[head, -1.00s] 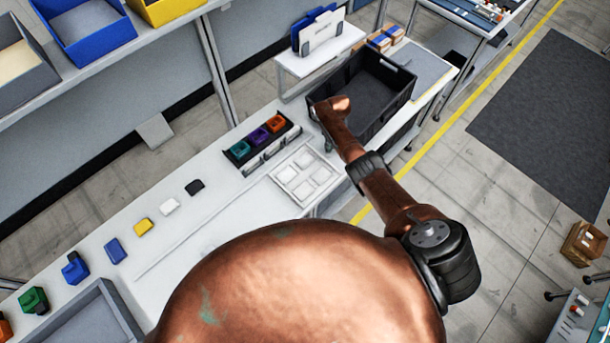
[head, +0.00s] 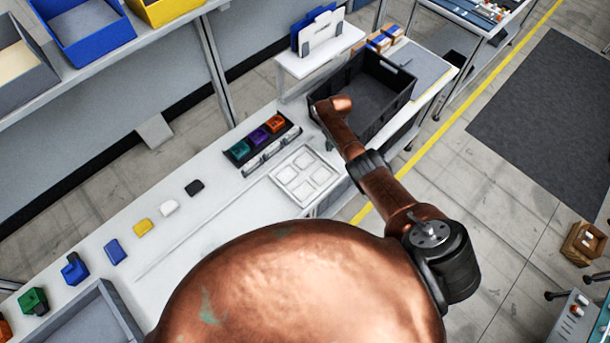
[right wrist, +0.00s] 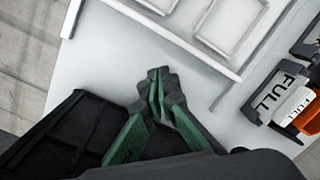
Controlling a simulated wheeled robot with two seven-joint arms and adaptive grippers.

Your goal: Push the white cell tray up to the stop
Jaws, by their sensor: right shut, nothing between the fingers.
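The white cell tray (head: 304,178), with square recesses, lies flat on the pale bench, left of the black crate in the head view. In the right wrist view part of the tray (right wrist: 190,38) shows along the top edge. My right gripper (right wrist: 158,80) has green fingers closed together and empty, pointing at the tray's near edge. A strip of bench shows between the fingertips and that edge; I cannot tell their height. In the head view my wrist is over the crate's near left corner and mostly hides the fingers. I cannot make out the stop for certain. My left gripper is out of view.
The black crate (head: 398,108) stands close to my right gripper. A black rack (head: 238,160) with teal, purple and orange bins is beside the tray. A thin rail line (head: 200,228) runs along the bench left of the tray. Small coloured parts stand further left.

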